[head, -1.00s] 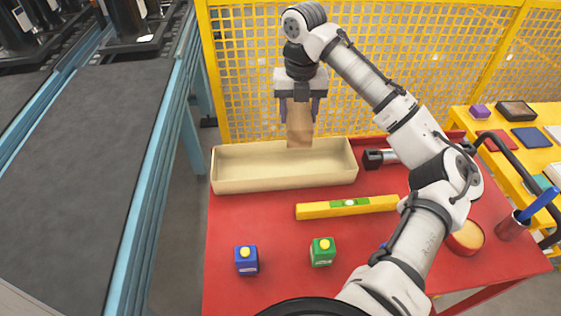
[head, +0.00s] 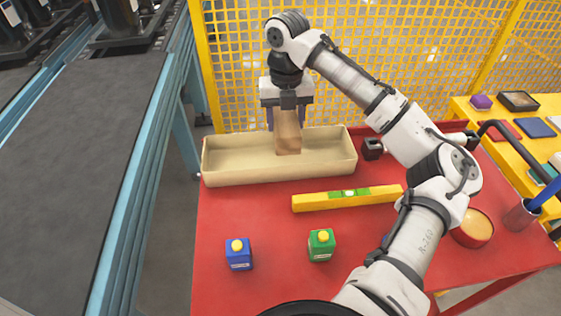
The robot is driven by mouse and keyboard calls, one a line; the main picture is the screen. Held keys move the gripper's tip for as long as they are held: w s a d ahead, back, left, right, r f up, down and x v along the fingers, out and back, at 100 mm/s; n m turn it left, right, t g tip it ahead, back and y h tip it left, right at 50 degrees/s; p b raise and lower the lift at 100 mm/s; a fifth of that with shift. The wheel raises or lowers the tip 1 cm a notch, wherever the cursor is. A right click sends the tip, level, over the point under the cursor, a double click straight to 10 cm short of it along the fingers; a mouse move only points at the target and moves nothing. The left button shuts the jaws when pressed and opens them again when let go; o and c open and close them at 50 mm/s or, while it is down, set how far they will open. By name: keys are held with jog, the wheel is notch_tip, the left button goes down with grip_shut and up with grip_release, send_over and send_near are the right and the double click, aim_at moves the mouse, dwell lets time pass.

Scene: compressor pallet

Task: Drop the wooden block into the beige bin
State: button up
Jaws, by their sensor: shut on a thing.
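The wooden block (head: 288,136) is a brown upright piece hanging below my gripper (head: 286,116). The beige bin (head: 232,175) is a long shallow tray at the back of the red table. The block's lower end shows against the bin's interior, over its middle to right part. I cannot tell whether the block touches the bin floor.
A yellow level (head: 322,200) lies in front of the bin on the red table (head: 270,282). A yellow mesh fence (head: 236,62) rises behind. A conveyor (head: 85,170) runs at left.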

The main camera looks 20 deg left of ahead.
aim_at(285, 118)
jog(key=o, duration=1.2)
jog(key=shift+c, duration=0.2)
jog(key=shift+r, duration=0.1)
notch_tip(285, 118, up, 14)
